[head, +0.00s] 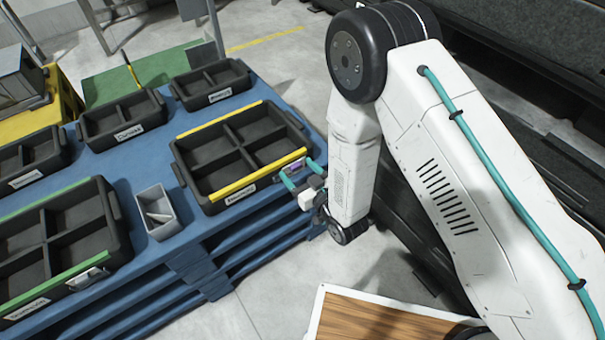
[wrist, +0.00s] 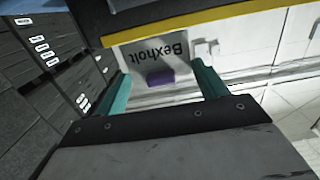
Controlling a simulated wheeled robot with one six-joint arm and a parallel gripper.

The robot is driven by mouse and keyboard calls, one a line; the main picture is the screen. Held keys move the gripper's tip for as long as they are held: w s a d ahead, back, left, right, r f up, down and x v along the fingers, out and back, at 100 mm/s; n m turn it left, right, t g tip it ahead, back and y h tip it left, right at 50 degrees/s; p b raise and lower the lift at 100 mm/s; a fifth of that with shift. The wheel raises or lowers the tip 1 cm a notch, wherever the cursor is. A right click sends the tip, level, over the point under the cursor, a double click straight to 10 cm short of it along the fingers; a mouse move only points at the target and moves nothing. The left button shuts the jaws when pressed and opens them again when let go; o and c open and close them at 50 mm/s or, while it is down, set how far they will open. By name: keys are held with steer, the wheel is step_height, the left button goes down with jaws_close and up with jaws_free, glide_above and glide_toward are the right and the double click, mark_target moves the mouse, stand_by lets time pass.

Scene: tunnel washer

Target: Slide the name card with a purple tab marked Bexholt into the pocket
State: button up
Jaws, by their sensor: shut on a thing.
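My gripper (head: 303,176) has teal fingers and is shut on the name card, at the right front corner of the black bin with yellow strips (head: 196,183). In the wrist view the card (wrist: 147,55) is pale, with Bexholt printed upside down. Its purple tab (wrist: 160,78) lies between the fingers (wrist: 163,88); the tab also shows small in the head view (head: 297,166). The bin's yellow strip (wrist: 215,17) crosses the top of the wrist view, just beyond the card. I cannot make out the pocket; whether the card touches it is unclear.
A white label (head: 240,197) is on the yellow-strip bin's front. A green-strip bin (head: 118,251) and a small grey box (head: 166,226) stand left on the blue table (head: 180,262). More labelled black bins stand behind. Dark stacked units fill the right.

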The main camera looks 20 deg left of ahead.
mark_target(291, 174)
steer(key=shift+w+a+f, duration=0.8)
steer(key=shift+a+f, duration=0.15)
steer(key=shift+f, duration=0.15)
steer(key=shift+w+a+f, duration=0.8)
steer(key=shift+a+f, duration=0.1)
steer(key=shift+f, duration=0.15)
steer(key=shift+f, duration=0.15)
steer(key=shift+f, duration=0.3)
steer(key=shift+f, duration=0.45)
stand_by(0.7)
stand_by(0.4)
steer(key=o, duration=1.1)
